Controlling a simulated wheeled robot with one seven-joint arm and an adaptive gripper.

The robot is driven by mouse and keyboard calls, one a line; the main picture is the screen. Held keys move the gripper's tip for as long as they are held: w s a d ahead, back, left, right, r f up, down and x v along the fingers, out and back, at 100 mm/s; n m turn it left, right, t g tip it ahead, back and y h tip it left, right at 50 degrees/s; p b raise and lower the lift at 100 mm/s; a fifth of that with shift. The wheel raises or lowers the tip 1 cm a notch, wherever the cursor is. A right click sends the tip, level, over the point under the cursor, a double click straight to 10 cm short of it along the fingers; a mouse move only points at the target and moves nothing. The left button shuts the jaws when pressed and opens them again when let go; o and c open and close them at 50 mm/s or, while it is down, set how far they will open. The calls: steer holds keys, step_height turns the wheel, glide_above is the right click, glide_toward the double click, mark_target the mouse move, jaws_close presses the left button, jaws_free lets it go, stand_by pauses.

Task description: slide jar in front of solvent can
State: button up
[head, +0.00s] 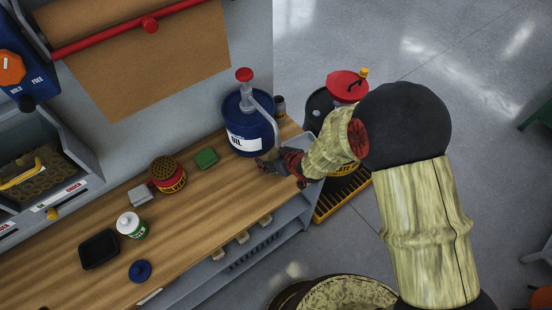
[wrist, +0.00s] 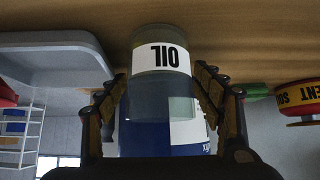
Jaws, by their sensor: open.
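A clear jar with a white OIL label (wrist: 160,58) stands on the bench in the wrist view, which is upside down. My gripper (wrist: 163,90) is open, with one finger on each side of the jar; I cannot tell whether they touch it. In the head view my gripper (head: 268,164) is low over the bench's right end, and the jar there is hard to make out. The solvent can (head: 168,175), red with a yellow label and a dark perforated top, stands left on the bench. Its label also shows in the wrist view (wrist: 298,97).
A blue pump can (head: 243,135) stands just behind my gripper. A green block (head: 206,157) lies between it and the solvent can. A small grey block (head: 141,194), a white-lidded container (head: 131,226), a black tray (head: 99,249) and a blue lid (head: 140,271) are farther left.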

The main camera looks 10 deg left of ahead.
steer(key=shift+w+a+f, duration=0.1)
steer(key=shift+a+f, duration=0.05)
steer(key=shift+c, duration=0.4)
steer(key=c, duration=1.5)
steer(key=shift+o, duration=0.2)
